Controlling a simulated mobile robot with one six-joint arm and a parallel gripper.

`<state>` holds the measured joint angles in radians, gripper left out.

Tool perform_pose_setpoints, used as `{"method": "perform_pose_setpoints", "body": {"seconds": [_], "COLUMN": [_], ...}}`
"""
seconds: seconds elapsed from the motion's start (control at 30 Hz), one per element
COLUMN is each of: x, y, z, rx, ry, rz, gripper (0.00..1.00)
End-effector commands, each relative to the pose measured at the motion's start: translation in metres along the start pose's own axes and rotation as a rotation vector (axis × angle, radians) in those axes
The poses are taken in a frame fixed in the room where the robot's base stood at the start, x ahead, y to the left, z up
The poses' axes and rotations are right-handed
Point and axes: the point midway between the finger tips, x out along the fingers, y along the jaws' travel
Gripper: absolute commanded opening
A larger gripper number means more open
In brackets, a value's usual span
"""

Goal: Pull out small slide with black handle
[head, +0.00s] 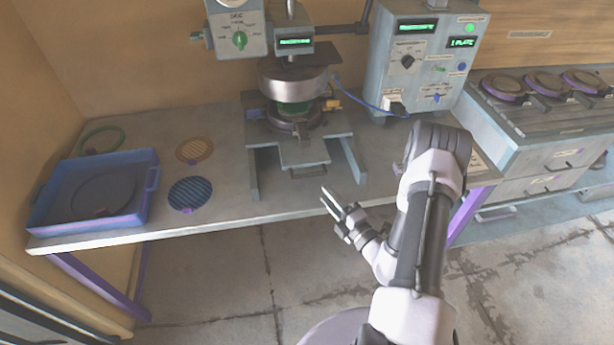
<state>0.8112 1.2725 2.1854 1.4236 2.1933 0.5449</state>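The small slide (304,153) is a light grey plate at the front of the press, between two grey side rails. Its dark handle (308,173) sits at its front edge, facing me. The press (293,82) has a round metal upper head above a dark round lower part with some green on it. My gripper (323,196) is in front of the handle, a little to its right and nearer to me, apart from it. Its two fingers point toward the bench with a gap between them, and nothing shows between them. How far the slide stands out is hard to judge.
A blue tray (147,190) stands at the bench's left. A blue striped disc (190,194), an orange disc (194,150) and a green ring (101,139) lie around it. A control box (421,62) stands right of the press.

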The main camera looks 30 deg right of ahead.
Motion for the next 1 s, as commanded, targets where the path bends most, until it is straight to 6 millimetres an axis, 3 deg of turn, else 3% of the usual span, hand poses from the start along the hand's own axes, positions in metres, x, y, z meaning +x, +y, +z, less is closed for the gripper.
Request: {"method": "perform_pose_setpoints", "body": {"seconds": [0.2,0.4,0.77,0.93,1.0], "x": [0.061,0.093,0.101,0.101,0.101], "y": [-0.001,0.0,0.001,0.001,0.001], "z": [-0.002,-0.001,-0.001,-0.001,-0.001], "rx": [-0.005,-0.003,-0.001,-0.001,-0.001], "ry": [0.006,0.004,0.002,0.002,0.002], "rz": [0.004,0.003,0.001,0.001,0.001], "gripper": [0.33,0.33,0.33,0.01,0.0]}}
